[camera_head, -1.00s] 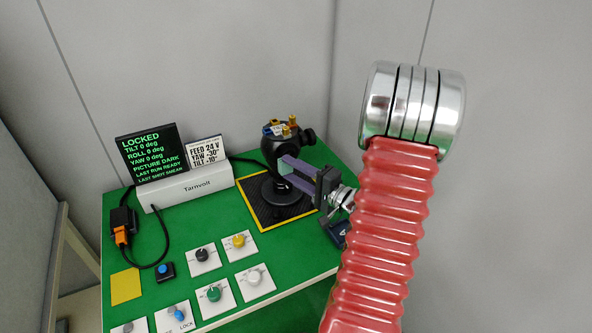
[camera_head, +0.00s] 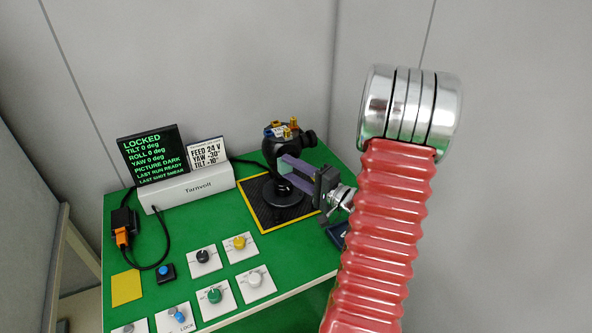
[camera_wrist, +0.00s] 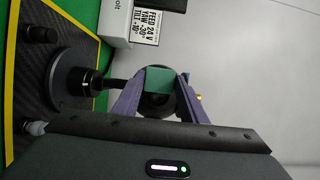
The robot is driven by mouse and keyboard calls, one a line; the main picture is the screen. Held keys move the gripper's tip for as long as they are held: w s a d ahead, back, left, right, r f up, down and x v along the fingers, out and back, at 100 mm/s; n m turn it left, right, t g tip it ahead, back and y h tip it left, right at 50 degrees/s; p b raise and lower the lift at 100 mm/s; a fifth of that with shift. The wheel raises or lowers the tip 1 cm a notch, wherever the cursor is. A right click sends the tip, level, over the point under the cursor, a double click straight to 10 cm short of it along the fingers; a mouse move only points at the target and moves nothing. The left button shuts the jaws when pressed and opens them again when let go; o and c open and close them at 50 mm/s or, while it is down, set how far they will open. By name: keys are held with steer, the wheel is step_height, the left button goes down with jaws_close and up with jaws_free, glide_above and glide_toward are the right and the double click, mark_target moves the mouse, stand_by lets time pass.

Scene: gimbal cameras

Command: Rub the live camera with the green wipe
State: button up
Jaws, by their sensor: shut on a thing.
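The black gimbal camera (camera_head: 270,150) stands on a round black base (camera_head: 268,197) on a dark mat with a yellow border. My gripper (camera_head: 284,163) reaches in from the right, its purple fingers at the camera's body. In the wrist view my gripper (camera_wrist: 160,76) is shut on the green wipe (camera_wrist: 160,80), a small green block between the fingertips. The dark round camera body (camera_wrist: 156,104) shows behind it. The wipe covers part of the camera, and I cannot tell whether they touch.
The screen (camera_head: 150,157) reads LOCKED, PICTURE DARK, LAST SHOT SMEAR. Several knobs sit at the front, including a green one (camera_head: 214,295). An orange connector (camera_head: 121,237) lies left. Gold and blue parts (camera_head: 284,129) top the camera.

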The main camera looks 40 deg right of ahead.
steer(key=shift+w+d, duration=0.1)
steer(key=shift+w, duration=0.4)
stand_by(0.3)
steer(key=d, duration=0.1)
steer(key=s+d, duration=0.1)
steer(key=shift+d, duration=0.3)
steer(key=shift+d, duration=0.15)
stand_by(0.3)
steer(key=shift+s+d, duration=0.25)
steer(key=shift+d, duration=0.95)
steer(key=shift+a, duration=0.15)
